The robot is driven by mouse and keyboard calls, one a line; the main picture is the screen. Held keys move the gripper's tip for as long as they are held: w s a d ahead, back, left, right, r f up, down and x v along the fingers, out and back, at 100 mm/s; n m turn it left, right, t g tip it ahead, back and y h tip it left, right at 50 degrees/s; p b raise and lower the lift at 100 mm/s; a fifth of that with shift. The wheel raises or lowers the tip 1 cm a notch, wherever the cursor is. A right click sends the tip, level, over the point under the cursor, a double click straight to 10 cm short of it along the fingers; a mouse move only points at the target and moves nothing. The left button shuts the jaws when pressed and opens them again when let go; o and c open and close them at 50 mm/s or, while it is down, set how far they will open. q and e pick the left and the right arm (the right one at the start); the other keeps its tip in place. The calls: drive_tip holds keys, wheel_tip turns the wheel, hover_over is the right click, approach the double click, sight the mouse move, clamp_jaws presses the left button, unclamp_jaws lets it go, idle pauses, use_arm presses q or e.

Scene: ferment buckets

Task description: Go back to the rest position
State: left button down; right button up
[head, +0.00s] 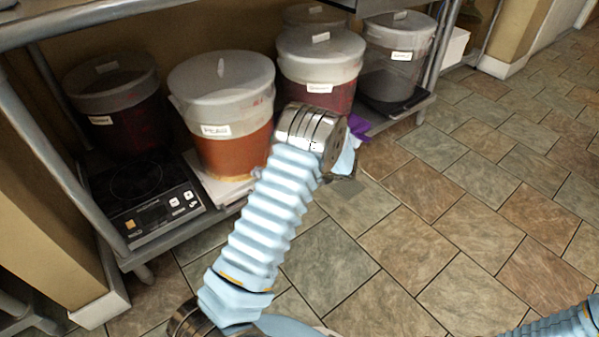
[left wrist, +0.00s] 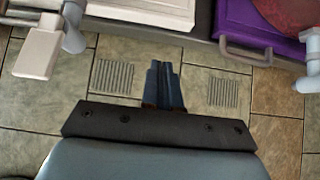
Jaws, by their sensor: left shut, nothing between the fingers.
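My left arm, in a pale blue ribbed sleeve, reaches up through the middle of the head view and ends in a metal wrist in front of the buckets. The left gripper is mostly hidden behind this wrist there. In the left wrist view my left gripper (left wrist: 163,72) is shut, its two dark fingers side by side with nothing between them. The fingers show over floor tiles, just short of the shelf edge in that picture. Part of my right arm shows at the bottom right corner of the head view; its gripper is out of view.
A low wheeled metal rack holds lidded buckets, including an orange-filled one (head: 233,145) and a red-filled one (head: 320,92). A black scale (head: 150,215) sits at its left end. A purple tray (left wrist: 240,25) with a handle shows in the wrist view. Tiled floor (head: 470,220) at right is clear.

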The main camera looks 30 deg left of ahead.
use_arm(q)
drive_tip(key=s+d+f+n+g+h+p, duration=0.2)
drive_tip(key=s+d+f+n+h, duration=0.15)
drive_tip(key=s+d, duration=0.4)
drive_tip(key=s+d+f+n+g+h+p, duration=0.1)
drive_tip(key=s+d+f+n+h+p, duration=0.2)
drive_tip(key=s+d, duration=0.4)
drive_tip(key=s+d+r+n+h+p, duration=0.2)
drive_tip(key=s+d+n+h, duration=0.1)
drive_tip(key=s+d+n, duration=0.3)
drive_tip(key=s+d+r+n+h+p, duration=0.2)
drive_tip(key=s+d+n, duration=0.4)
drive_tip(key=s+n, duration=0.4)
drive_tip(key=shift+r+n+t+h, duration=0.4)
drive_tip(key=shift+n+h, duration=0.15)
